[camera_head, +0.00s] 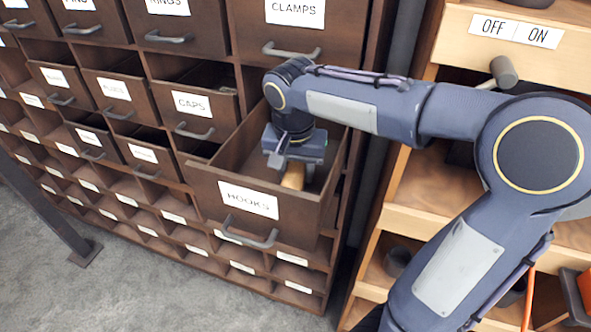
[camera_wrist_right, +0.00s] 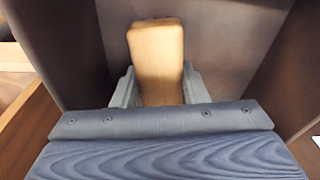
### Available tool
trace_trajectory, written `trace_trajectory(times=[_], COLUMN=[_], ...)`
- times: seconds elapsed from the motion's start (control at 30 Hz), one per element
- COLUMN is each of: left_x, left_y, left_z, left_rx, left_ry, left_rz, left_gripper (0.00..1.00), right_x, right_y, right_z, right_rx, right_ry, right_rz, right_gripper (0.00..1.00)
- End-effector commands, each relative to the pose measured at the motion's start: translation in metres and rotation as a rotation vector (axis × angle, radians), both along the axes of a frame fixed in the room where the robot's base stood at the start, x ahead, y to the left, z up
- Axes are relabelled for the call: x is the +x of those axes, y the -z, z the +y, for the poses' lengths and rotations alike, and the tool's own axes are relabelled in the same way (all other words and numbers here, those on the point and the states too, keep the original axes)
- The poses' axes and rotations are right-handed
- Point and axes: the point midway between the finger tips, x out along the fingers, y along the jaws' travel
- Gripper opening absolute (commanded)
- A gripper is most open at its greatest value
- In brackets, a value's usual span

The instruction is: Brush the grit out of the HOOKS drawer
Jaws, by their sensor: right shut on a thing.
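The HOOKS drawer (camera_head: 212,196) is pulled out of the brown cabinet, with its white label and grey handle on the front. My right gripper (camera_head: 293,168) reaches down inside it. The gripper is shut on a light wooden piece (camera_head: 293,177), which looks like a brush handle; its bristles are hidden. In the right wrist view the wooden piece (camera_wrist_right: 157,55) stands between the fingers, with the drawer's inside walls around it. I cannot make out any grit. My left gripper is not in view.
The CLAMPS drawer (camera_head: 292,42) is above the HOOKS drawer, and the CAPS drawer (camera_head: 192,104) is to its left, partly open. A wooden shelf unit with an OFF/ON label (camera_head: 515,31) and a dark knob (camera_head: 504,72) stands at right. Grey floor lies below.

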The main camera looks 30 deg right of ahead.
Motion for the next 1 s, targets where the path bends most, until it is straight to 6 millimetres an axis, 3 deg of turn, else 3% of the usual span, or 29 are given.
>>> trace_trajectory(times=[0.03,0.7,1.0], left_x=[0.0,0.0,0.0], left_y=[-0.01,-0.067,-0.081], left_z=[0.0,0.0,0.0], left_rx=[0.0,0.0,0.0], left_ry=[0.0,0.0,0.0], left_rz=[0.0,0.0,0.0], left_gripper=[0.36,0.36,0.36], right_x=[0.0,0.0,0.001], right_y=[-0.011,-0.079,-0.107], right_z=[0.0,0.0,0.0], right_rx=[0.0,0.0,0.001], right_ry=[0.0,0.0,-0.001], right_rz=[-0.001,-0.003,-0.005], right_gripper=[0.08,0.08,0.08])
